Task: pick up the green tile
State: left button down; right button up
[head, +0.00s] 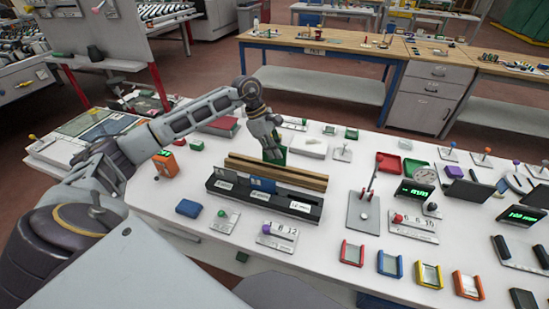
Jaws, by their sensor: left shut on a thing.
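My left arm reaches in from the left over the white table, and its gripper (271,150) points down behind the wooden rails. It is shut on the green tile (281,156), which shows as a dark green piece at the fingers. The fingers cover part of the tile, and the wooden rails stand in front of its lower edge. I cannot tell whether the tile touches the table. My right gripper is not in view.
A black slotted rack (265,198) with labels and a blue tile (263,184) stands in front of the wooden rails (275,172). A grey lever device (364,212) is to the right. Small coloured frames (390,264) line the front edge. An orange box (165,163) is left.

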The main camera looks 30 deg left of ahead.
pick_arm(q)
jog(key=shift+r, duration=2.7)
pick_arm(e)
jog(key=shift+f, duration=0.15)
pick_arm(q)
jog(key=shift+s+f, duration=0.1)
jog(key=shift+f, duration=0.15)
